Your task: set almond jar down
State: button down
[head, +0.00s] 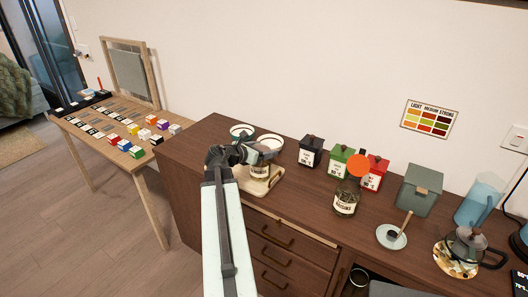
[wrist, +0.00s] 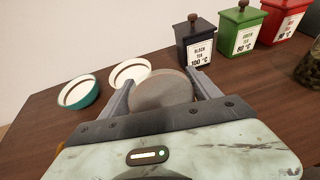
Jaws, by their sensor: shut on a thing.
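My gripper (head: 255,153) is shut on a jar (head: 260,171) with a pale label, which I take to be the almond jar; the label is too small to read. The jar is upright over a cream tray (head: 250,186) on the dark wooden sideboard. I cannot tell whether its base touches the tray. In the wrist view, the two fingers of my gripper (wrist: 162,92) flank the jar's round grey-brown lid (wrist: 160,90). The jar's body is hidden there below the lid and behind my gripper.
Two round white-topped dishes (wrist: 78,92) (wrist: 130,73) lie behind the jar. Black (head: 311,151), green (head: 340,161) and red (head: 373,172) tea canisters stand to the right. A low table (head: 100,122) with coloured blocks is at left.

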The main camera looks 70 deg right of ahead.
jog(key=shift+c, duration=0.7)
grip_release()
